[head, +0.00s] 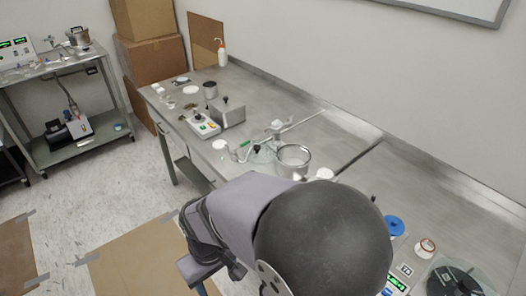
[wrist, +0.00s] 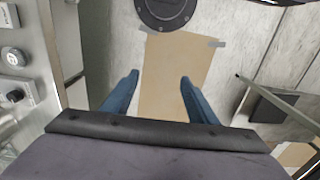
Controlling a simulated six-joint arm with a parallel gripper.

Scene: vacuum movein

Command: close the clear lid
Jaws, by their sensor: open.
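An open round metal pot (head: 306,163) stands on the bench, just behind my arm in the head view. A clear, see-through round piece (head: 262,155) lies just left of the pot and may be the clear lid. I cannot tell whether it is hinged to the pot. My gripper (wrist: 157,82) shows in the wrist view with its two blue fingers apart and nothing between them. It is over the floor beside the bench, away from the pot.
The steel bench (head: 300,115) carries a control box (head: 203,125), a metal block (head: 228,112), a white bottle (head: 222,54) and a blue-topped item (head: 394,226). A cardboard sheet (wrist: 172,75) is taped to the floor below my gripper. A cart (head: 80,138) stands left.

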